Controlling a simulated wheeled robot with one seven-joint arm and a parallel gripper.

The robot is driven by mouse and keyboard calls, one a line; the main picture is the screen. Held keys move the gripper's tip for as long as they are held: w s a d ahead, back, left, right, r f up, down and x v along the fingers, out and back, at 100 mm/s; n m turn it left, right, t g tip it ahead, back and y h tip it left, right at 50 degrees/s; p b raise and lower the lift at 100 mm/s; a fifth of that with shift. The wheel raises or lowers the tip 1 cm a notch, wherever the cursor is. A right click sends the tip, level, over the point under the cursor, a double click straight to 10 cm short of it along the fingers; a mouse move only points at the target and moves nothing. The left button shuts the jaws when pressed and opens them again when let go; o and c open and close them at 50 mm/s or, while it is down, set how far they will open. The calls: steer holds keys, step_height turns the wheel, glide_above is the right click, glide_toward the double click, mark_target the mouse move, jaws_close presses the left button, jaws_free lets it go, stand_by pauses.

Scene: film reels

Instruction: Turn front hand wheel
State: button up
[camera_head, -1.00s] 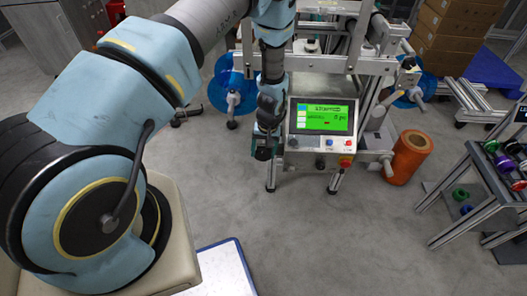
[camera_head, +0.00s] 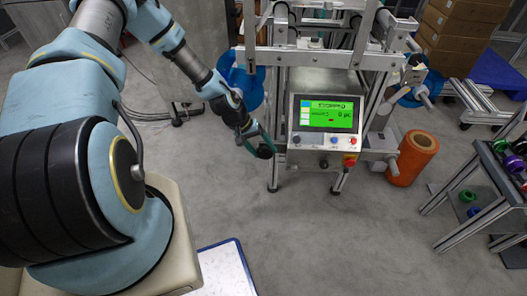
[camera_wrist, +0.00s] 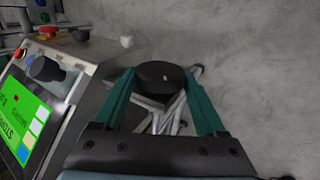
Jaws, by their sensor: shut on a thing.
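The front hand wheel (camera_wrist: 160,75) is a black round knob. In the wrist view it sits between the two green fingers of my gripper (camera_wrist: 159,88), which is shut on it. In the head view the wheel (camera_head: 265,151) shows as a small dark shape at the lower left of the machine (camera_head: 309,160), beside the control panel. My gripper (camera_head: 253,139) reaches it there from the upper left. The wheel's mount is mostly hidden.
The control panel with a green screen (camera_head: 328,114) is right of the wheel. A red button (camera_head: 350,158) and another black knob (camera_wrist: 47,69) are on the machine's front. An orange roll (camera_head: 412,158) stands further right. The floor in front is clear.

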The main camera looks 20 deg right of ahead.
steer(key=shift+f+g+h+b, duration=0.1)
steer(key=shift+g+h+b, duration=0.2)
steer(key=shift+h+b, duration=0.25)
steer(key=o, duration=1.3)
steer(key=v, duration=1.1)
steer(key=shift+f, duration=0.1)
